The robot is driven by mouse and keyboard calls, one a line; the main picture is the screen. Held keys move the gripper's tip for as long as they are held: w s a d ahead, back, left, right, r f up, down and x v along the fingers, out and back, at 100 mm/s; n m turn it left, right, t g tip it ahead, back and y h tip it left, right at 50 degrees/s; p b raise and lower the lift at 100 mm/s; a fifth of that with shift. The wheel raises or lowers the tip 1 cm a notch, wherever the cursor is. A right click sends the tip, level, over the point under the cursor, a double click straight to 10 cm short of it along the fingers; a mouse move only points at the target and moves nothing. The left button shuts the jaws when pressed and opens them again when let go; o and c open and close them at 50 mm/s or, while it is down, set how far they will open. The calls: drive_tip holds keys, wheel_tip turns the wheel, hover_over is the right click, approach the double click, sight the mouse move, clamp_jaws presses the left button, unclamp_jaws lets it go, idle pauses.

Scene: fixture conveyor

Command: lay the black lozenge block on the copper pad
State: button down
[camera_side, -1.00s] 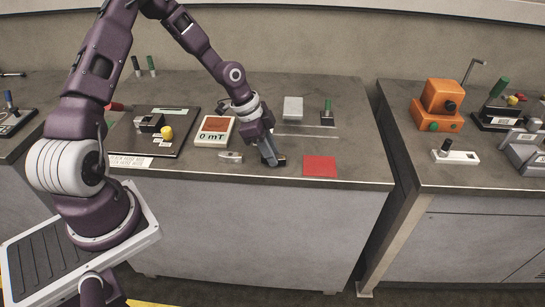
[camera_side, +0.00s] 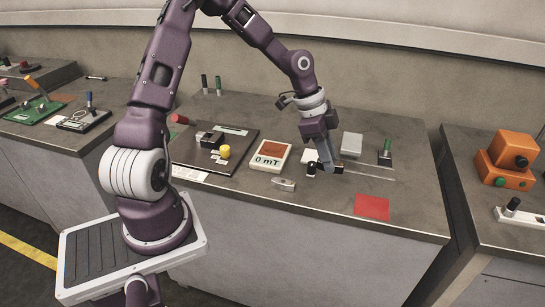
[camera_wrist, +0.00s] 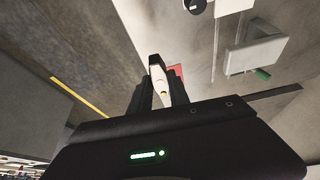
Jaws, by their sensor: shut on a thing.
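My gripper (camera_side: 325,168) is shut on a small black block (camera_side: 338,168), held above the front part of the table. Dark ends show on both sides of the fingers, and the fingers hide its middle. In the wrist view a pale thing with a dark end (camera_wrist: 155,62) shows between my fingers; its full shape is hard to tell. A copper-coloured pad (camera_side: 271,149) is the top face of a white box marked "0 mT", left of my gripper. A flat red square (camera_side: 372,207) lies bare near the table's front edge, right of my gripper.
A small silver lozenge piece (camera_side: 284,184) lies in front of the box. A black board with a yellow knob (camera_side: 225,152) is at left. The table around the red square is clear.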

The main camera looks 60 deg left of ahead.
drive_tip(key=shift+a, duration=0.1)
idle(0.3)
drive_tip(key=a+n+t+y, duration=0.1)
drive_tip(key=a+n+y, duration=0.1)
drive_tip(key=a+n, duration=0.65)
drive_tip(key=n+y, duration=0.3)
drive_tip(key=n, duration=0.3)
hover_over(275, 148)
drive_tip(key=s, duration=0.1)
drive_tip(key=shift+s+d+r+m, duration=0.1)
drive_tip(key=shift+s+d+m, duration=0.1)
drive_tip(key=shift+m, duration=0.05)
drive_tip(key=shift+f, duration=3.45)
drive_tip(key=shift+d+f, duration=0.1)
drive_tip(key=shift+f, duration=0.45)
drive_tip(key=c, duration=1.2)
unclamp_jaws()
drive_tip(key=shift+o, duration=0.2)
